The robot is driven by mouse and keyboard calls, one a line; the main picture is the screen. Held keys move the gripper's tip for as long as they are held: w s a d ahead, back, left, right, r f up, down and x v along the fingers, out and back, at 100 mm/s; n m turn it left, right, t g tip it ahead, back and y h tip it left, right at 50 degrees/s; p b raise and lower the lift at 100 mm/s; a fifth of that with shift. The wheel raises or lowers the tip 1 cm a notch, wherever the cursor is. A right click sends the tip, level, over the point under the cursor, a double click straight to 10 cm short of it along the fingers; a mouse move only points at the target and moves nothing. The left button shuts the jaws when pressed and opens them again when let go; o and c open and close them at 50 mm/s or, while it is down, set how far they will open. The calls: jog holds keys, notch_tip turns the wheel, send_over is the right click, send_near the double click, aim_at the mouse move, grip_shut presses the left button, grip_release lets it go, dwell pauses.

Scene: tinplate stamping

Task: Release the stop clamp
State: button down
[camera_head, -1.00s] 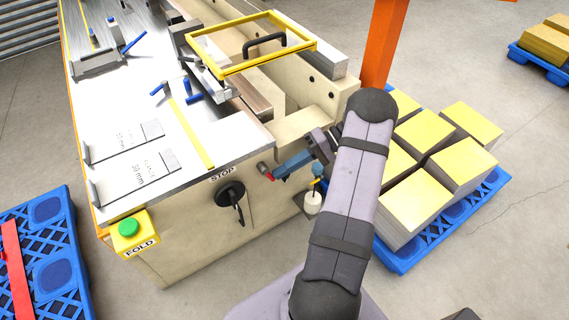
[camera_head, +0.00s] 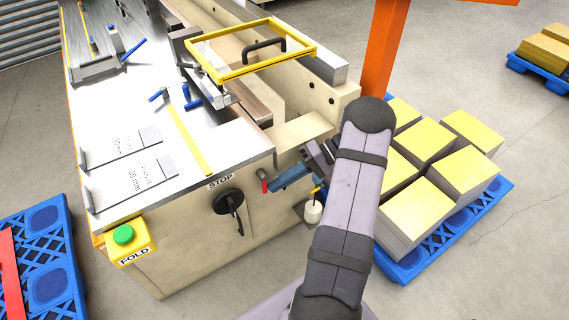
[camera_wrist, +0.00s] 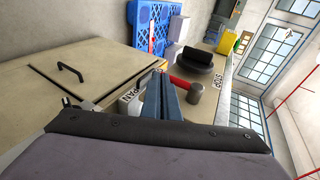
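In the wrist view the black knob (camera_wrist: 196,62) shows beyond my fingertips, near the STOP label. My gripper (camera_head: 274,185) is right of the clamp, apart from it, with its blue fingers pointing left at the machine. In the wrist view the fingers (camera_wrist: 162,76) lie close together with nothing seen between them, so it looks shut.
A small metal cylinder with a red handle (camera_wrist: 186,88) sticks out close by my fingertips, between them and the knob; contact is unclear. A yellow FOLD button box (camera_head: 130,242) is at the machine's left corner. A loaded blue pallet (camera_head: 402,268) stands right of my arm.

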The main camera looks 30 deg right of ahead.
jog(key=shift+s+f, duration=0.1)
jog(key=shift+f, duration=0.1)
jog(key=s+d+b, duration=0.2)
jog(key=d+b, duration=0.2)
jog(key=d, duration=0.9)
jog(key=shift+s+d+r, duration=0.15)
jog(key=shift+s+d, duration=0.1)
jog(key=shift+d, duration=0.1)
dwell(0.4)
